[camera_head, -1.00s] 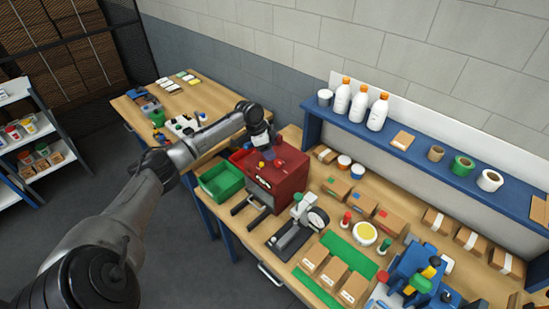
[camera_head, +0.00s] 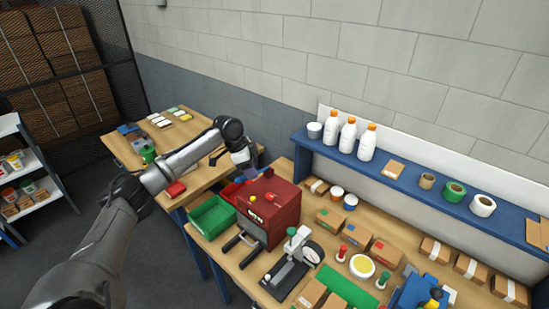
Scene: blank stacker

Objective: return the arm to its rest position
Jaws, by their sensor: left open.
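My left arm comes in from the lower left and reaches over the wooden worktables. Its gripper (camera_head: 248,167) points down, open, just above and behind the left side of the red machine (camera_head: 270,217). Nothing shows between its fingers, though they are small in the picture. My right gripper is not in view.
A green bin (camera_head: 211,218) stands left of the red machine. A black-and-grey gauge press (camera_head: 291,262) and several cardboard boxes are to the right. A blue shelf (camera_head: 345,162) holds white bottles and tape rolls. The air above the red machine is clear.

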